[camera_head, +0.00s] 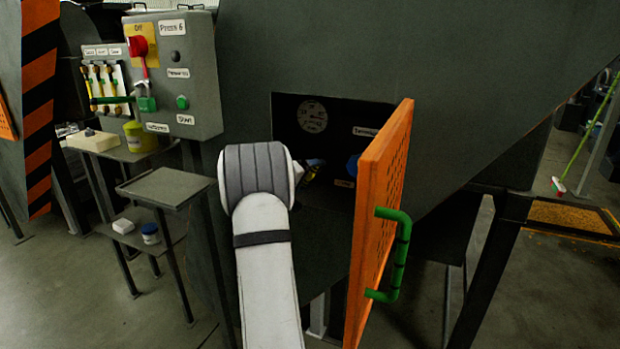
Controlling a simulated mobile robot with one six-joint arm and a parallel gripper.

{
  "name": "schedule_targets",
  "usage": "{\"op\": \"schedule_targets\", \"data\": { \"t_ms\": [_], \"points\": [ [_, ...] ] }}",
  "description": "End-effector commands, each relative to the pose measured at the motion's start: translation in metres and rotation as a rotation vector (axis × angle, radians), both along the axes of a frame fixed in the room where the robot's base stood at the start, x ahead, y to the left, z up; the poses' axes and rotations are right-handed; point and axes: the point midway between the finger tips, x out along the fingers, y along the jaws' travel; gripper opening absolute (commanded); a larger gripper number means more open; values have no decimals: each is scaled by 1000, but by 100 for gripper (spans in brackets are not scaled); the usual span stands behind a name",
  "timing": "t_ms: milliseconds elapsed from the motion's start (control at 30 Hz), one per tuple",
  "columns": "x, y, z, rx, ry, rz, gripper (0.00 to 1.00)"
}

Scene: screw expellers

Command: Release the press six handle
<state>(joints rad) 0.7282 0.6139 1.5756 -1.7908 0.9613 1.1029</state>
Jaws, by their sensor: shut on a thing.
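The press six control box (172,80) is at the upper left, labelled "Press 6", with a red lever (139,55) under the "Off" sign. An orange perforated door (376,225) stands open, with a green bar handle (402,255) on its right face. Nothing touches that handle. My arm rises from the bottom centre to the dark opening (335,112) left of the door. Only a small part of my gripper (313,171) shows there, past the arm's thick joint. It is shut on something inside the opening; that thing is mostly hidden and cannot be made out.
Inside the opening are a round gauge (312,116) and a blue knob (352,165). The door's edge stands close to the right of my arm. A small two-tier metal stand (166,187) is at the left. Open floor (85,290) lies at the lower left.

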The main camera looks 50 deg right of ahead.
Motion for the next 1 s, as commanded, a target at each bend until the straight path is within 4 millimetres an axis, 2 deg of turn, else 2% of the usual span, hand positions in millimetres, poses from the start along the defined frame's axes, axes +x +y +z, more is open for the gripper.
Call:
{"op": "schedule_targets", "data": {
  "t_ms": [233, 633, 1000],
  "points": [
    [1, 1, -6, -33, 131, 1, 61],
    [1, 1, -5, -96, 395, 1, 61],
    [1, 1, -2, -121, 504, 2, 61]
  ]
}}
